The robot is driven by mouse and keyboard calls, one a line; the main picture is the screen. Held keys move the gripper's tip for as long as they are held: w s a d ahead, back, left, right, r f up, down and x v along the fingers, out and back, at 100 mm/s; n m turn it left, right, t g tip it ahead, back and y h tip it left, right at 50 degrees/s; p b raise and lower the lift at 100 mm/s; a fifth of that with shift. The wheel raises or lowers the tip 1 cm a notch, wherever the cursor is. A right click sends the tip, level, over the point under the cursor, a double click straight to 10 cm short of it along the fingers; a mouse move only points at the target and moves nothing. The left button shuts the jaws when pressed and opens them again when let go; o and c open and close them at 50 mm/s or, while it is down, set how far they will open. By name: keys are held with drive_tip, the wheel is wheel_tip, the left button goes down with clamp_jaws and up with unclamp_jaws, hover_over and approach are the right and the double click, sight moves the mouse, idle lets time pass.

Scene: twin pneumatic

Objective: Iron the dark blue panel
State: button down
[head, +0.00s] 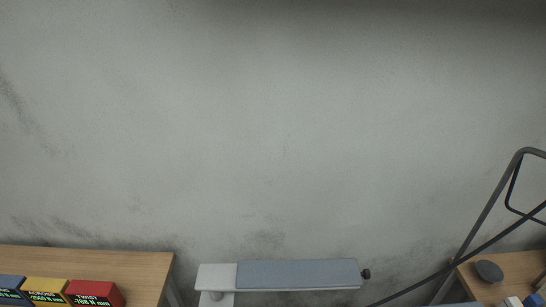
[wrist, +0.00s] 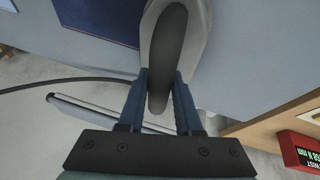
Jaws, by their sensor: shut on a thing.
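The dark blue panel (wrist: 97,20) lies flat on the pale blue ironing board (wrist: 262,60) in the upper left of the wrist view, partly cut off by the frame. The iron, with a pale grey body (wrist: 201,30) and a dark handle (wrist: 167,45), is just right of the panel. My gripper (wrist: 161,76) is shut on the iron's handle, one finger on each side. I cannot tell whether the iron's sole touches the board. The head view shows neither the gripper nor the iron nor the panel.
A wooden table (head: 90,262) at left holds a yellow box (head: 45,284) and a red box (head: 93,288). A blue-grey padded arm (head: 298,273) stands mid-bottom. A dark tube frame (head: 490,205) rises at right. A dark cable (wrist: 60,80) crosses the wrist view's left.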

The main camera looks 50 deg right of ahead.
drive_tip(key=r+p, duration=0.1)
drive_tip(key=r, duration=0.1)
drive_tip(key=r+p, duration=0.1)
drive_tip(key=shift+w+d+r, duration=0.2)
drive_tip(key=shift+r, duration=1.05)
drive_tip(key=shift+r, duration=0.1)
drive_tip(key=shift+r, duration=1.4)
